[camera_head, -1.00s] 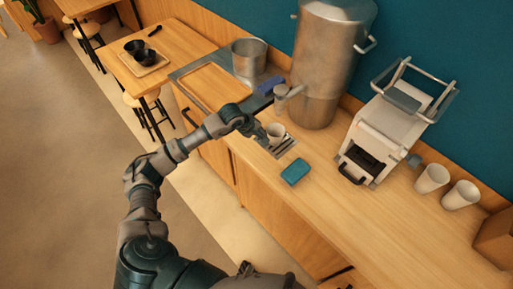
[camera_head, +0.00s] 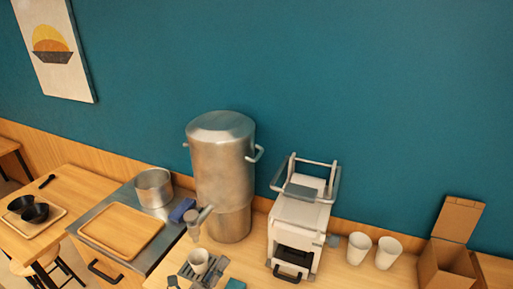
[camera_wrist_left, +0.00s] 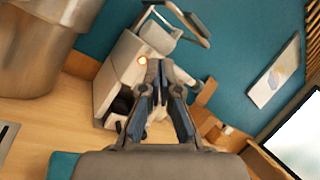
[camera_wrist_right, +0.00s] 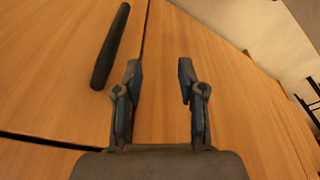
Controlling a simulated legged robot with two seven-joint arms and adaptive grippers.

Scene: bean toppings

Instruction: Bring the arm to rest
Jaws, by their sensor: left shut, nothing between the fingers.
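My right gripper (camera_wrist_right: 159,66) is open and empty in the right wrist view, facing wooden cabinet panels. My right gripper is outside the head view.
A white machine (camera_head: 298,230) with a raised frame stands right of the urn. Two white cups (camera_head: 359,247) and an open cardboard box (camera_head: 445,262) are further right. A wooden tray (camera_head: 122,231) and steel pot (camera_head: 154,188) are left. A dark handle (camera_wrist_right: 110,45) crosses the cabinet front.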

